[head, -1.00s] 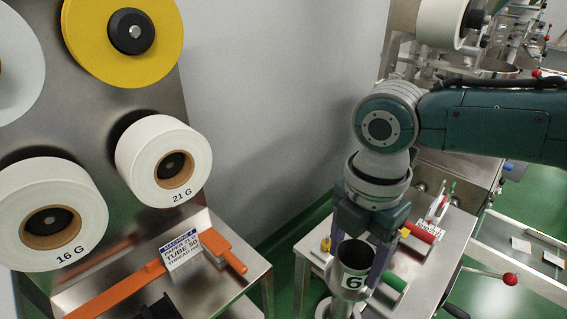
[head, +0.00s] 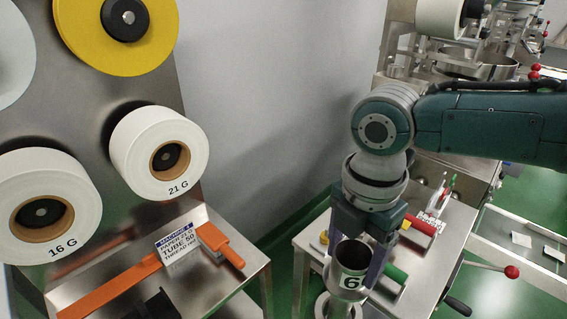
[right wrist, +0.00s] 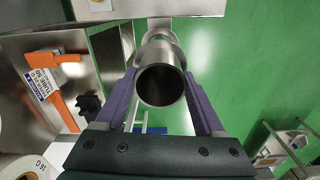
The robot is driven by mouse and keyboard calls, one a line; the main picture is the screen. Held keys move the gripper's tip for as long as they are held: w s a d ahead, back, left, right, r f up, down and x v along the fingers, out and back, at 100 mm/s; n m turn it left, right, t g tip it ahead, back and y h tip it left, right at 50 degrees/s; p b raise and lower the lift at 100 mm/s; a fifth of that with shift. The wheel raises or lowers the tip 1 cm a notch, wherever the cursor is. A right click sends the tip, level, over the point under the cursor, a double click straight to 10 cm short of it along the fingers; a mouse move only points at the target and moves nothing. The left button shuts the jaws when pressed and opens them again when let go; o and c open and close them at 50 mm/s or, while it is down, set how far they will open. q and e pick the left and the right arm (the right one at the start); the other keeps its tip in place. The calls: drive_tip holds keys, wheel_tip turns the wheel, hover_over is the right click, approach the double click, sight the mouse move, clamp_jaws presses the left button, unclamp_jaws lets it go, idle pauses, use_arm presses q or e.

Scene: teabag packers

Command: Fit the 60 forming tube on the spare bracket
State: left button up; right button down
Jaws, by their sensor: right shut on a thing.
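My right gripper (head: 362,250) is shut on a steel forming tube (head: 350,265) with a white label; only a "6" can be read. The tube is upright, its open mouth facing up. In the right wrist view the tube (right wrist: 163,86) sits between the purple fingers of my right gripper (right wrist: 160,90). A shiny metal collar (head: 324,304) shows below the tube at the bottom edge; I cannot tell whether it belongs to the tube. I cannot make out the spare bracket for certain. My left gripper is not in view.
A machine with paper rolls (head: 160,152) stands at left, with an orange bar (head: 110,288) and a "TUBE 50" sign (head: 180,243). A black knob (right wrist: 90,103) shows there. A steel table (head: 440,262) with red and green handled tools (head: 395,274) lies beside the tube. Green floor separates them.

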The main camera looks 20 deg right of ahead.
drive_tip(key=shift+f+b, duration=0.4)
drive_tip(key=shift+f, duration=0.15)
drive_tip(key=shift+f+b, duration=0.85)
drive_tip(key=shift+f, duration=0.15)
drive_tip(key=shift+f+b, duration=0.95)
drive_tip(key=shift+f, duration=0.2)
drive_tip(key=shift+f+b, duration=0.95)
drive_tip(key=shift+f, duration=0.15)
drive_tip(key=shift+f+b, duration=1.2)
drive_tip(key=shift+f, duration=0.2)
unclamp_jaws()
wheel_tip(320, 180, up, 10)
drive_tip(key=shift+p, duration=0.4)
